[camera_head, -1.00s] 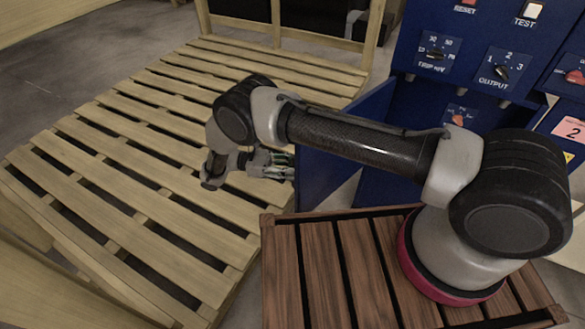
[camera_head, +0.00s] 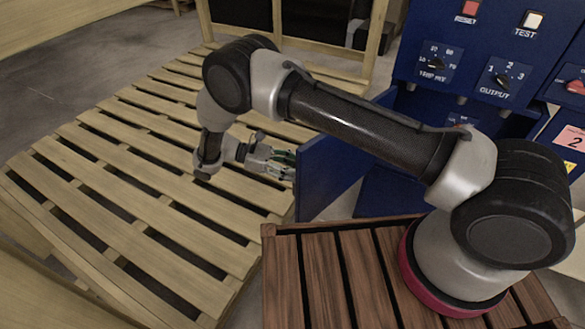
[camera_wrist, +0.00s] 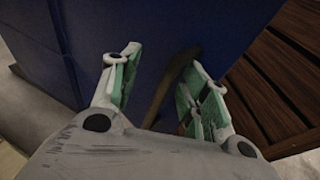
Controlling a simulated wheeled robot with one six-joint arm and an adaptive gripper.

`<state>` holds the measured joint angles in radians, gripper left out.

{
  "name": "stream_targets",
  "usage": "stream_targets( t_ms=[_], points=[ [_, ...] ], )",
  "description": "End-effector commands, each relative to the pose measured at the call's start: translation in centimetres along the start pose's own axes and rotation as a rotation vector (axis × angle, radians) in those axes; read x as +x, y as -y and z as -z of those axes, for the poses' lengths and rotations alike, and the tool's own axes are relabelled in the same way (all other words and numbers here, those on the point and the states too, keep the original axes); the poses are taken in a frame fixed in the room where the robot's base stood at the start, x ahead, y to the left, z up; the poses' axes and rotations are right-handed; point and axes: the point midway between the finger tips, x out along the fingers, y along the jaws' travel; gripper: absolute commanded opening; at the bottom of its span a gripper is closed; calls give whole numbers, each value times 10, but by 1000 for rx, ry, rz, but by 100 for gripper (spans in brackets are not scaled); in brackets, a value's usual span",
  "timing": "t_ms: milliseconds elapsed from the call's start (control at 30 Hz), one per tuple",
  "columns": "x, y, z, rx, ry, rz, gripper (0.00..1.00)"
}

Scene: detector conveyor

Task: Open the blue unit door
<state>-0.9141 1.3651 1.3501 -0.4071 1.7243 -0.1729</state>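The blue unit door (camera_head: 328,172) stands swung out from the blue unit (camera_head: 415,40), its free edge toward the pallet. The unit's interior shows partly behind my arm. My gripper (camera_head: 288,163) is at the free edge of the door, on its left side. In the wrist view the fingers (camera_wrist: 163,78) are spread apart, with the blue door surface (camera_wrist: 190,25) beyond them. A thin brown strip (camera_wrist: 172,88) shows between the fingers; I cannot tell what it is. Contact between fingers and door is unclear.
A dark wooden slatted platform (camera_head: 315,275) lies under my arm's base, below the door. A large pale wooden pallet (camera_head: 140,150) covers the floor at left. A wooden frame (camera_head: 277,25) stands behind. Knobs and buttons are on the unit's front.

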Motion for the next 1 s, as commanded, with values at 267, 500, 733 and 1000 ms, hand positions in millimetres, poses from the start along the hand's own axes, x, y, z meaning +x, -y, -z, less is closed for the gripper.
stream_targets(
  t_ms=[267, 500, 733, 1000],
  points=[
    [-7, -10, -2, -1, 3, -2, 33],
    [-19, -24, 2, 1, 2, -1, 33],
    [-30, -38, 5, 1, 3, -1, 33],
    [-45, -54, 7, 3, -2, -1, 33]
  ],
)
